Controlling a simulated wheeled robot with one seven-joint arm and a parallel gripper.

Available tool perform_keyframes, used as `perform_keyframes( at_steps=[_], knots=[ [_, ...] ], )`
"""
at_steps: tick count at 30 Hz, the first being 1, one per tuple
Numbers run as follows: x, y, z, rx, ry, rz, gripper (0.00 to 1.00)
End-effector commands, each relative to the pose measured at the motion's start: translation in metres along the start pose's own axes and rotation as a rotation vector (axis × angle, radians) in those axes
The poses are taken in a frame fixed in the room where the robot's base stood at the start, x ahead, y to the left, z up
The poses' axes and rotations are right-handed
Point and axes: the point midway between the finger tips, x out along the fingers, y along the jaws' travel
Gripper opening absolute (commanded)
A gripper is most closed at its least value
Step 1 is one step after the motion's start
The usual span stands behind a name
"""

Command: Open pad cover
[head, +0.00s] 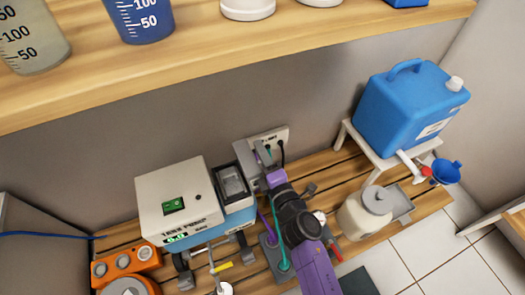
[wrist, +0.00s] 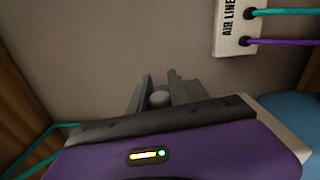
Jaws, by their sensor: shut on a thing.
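The pump unit (head: 172,195) is a pale box with a green switch and a lit display. On its right, a blue section has a dark-framed open recess (head: 234,181). A grey flap, apparently the pad cover (head: 247,155), stands raised behind the recess, near the wall. My gripper (head: 264,163) reaches in from the lower right, at the flap's right side. In the wrist view my gripper (wrist: 160,97) has its fingers closed around a small rounded grey part. It looks like part of the cover; most of the cover is hidden there.
The wall plate marked AIR LINE (wrist: 230,32) has teal and purple hoses close by my gripper. An orange unit (head: 127,268) sits at lower left. A cream jar (head: 364,214) and blue canister (head: 409,107) stand right. A wooden shelf (head: 210,55) overhangs the bench.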

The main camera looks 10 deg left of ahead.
Motion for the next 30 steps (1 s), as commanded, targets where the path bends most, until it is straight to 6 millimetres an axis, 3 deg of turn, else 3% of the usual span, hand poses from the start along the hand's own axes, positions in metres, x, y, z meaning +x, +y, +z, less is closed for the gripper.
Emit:
perform_keyframes(
  at_steps=[1,4,14,24,30],
  knots=[
    [-0.001,-0.001,0.000,0.002,0.000,-0.002,0.25],
    [-0.001,-0.001,0.000,0.002,0.000,-0.002,0.43],
    [-0.005,0.000,0.000,0.003,0.000,-0.002,0.43],
    [-0.056,0.001,0.000,0.004,-0.001,-0.003,0.43],
    [-0.076,-0.001,0.000,0.002,-0.001,-0.003,0.43]
  ],
)
